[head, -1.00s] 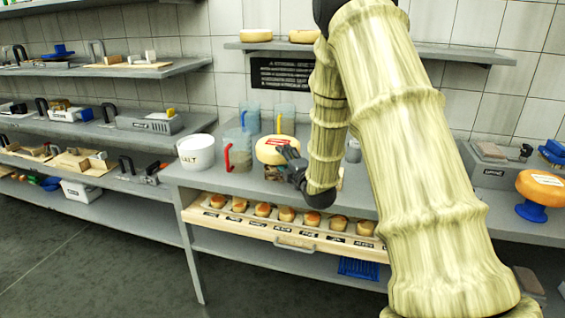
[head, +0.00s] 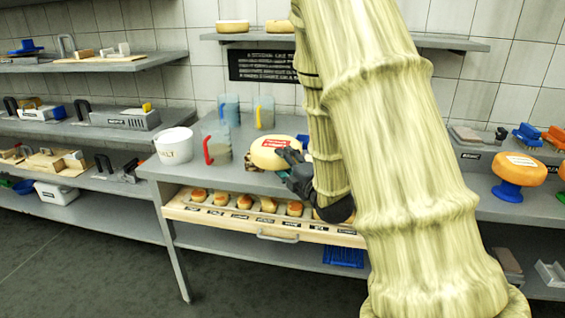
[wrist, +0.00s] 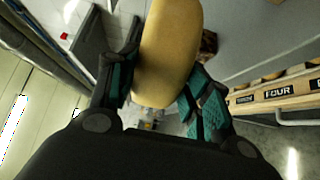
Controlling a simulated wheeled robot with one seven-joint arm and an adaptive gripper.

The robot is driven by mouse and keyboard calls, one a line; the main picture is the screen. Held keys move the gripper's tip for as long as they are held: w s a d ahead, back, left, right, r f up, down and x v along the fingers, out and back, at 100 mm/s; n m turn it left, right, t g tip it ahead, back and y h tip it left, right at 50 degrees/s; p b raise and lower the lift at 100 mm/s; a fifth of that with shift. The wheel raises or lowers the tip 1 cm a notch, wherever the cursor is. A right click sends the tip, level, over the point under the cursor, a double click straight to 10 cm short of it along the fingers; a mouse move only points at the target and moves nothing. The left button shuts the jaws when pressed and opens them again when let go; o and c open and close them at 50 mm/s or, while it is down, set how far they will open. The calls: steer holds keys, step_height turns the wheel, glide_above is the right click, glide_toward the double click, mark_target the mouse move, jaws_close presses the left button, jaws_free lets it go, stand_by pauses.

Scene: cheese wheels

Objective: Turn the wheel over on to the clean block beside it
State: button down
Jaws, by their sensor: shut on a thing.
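A pale yellow cheese wheel (head: 274,152) with a red and white label is held by my gripper (head: 297,172) above the grey bench. In the wrist view the wheel (wrist: 166,52) stands between the two teal-padded fingers of my gripper (wrist: 160,95), which are shut on it. The label side is turned towards the head camera, so the wheel looks tilted. A brown block-like thing (wrist: 208,44) shows partly behind the wheel in the wrist view. I cannot tell whether it is the clean block. My arm hides the bench to the right of the wheel.
A white salt tub (head: 174,146) and a jug with a red handle (head: 217,148) stand left of the wheel. An open drawer (head: 240,222) with small cheeses juts out below. An orange wheel on a blue stand (head: 519,170) is at the right.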

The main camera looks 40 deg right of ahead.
steer(key=shift+r+p, duration=0.7)
steer(key=shift+r, duration=0.85)
